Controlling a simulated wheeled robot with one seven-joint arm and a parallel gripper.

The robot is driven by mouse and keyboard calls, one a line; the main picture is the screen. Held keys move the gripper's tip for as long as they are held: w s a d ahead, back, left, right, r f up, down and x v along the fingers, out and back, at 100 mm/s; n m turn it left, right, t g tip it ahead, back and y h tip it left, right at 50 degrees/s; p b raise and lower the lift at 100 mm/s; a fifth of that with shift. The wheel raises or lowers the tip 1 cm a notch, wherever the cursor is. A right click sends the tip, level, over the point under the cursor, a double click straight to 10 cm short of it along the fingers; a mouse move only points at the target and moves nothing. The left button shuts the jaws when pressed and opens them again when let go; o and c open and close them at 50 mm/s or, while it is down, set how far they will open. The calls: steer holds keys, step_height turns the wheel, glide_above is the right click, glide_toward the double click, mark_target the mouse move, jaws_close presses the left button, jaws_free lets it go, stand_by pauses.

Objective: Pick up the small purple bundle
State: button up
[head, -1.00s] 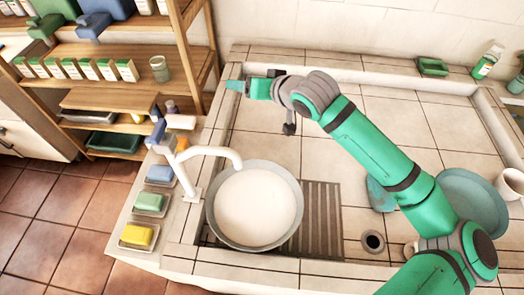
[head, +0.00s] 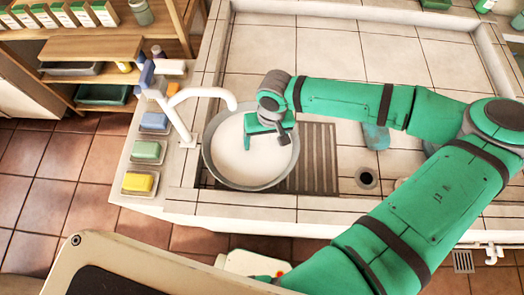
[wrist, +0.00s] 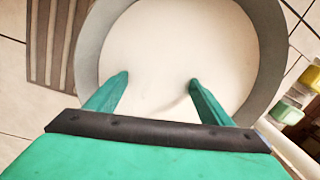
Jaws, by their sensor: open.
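I cannot make out a purple bundle for certain. A small dull-purple item (head: 157,52) shows at the far end of the soap ledge in the head view, too small to identify. The white washbasin (head: 214,160) has a grey rim and a pale, plain inside. My gripper (head: 258,136) is over the basin, apart from that item. In the wrist view my gripper (wrist: 158,79) has its two green fingers spread, with only the basin's pale inside between them. Nothing is held.
A white curved tap (head: 190,95) stands left of the basin. Blue, green and yellow soaps (head: 139,183) sit in dishes along the ledge. A ribbed drainboard (head: 318,160) lies right of the basin. A wooden shelf (head: 95,48) stands at the back left. The tiled counter behind is mostly clear.

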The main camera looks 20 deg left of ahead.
mark_target(263, 148)
steer(key=shift+a+f, duration=0.15)
steer(key=shift+f, duration=1.3)
steer(key=shift+a+f, duration=0.1)
steer(key=shift+f, duration=1.3)
steer(key=shift+c, duration=0.6)
steer(key=c, duration=1)
steer(key=shift+r, duration=0.15)
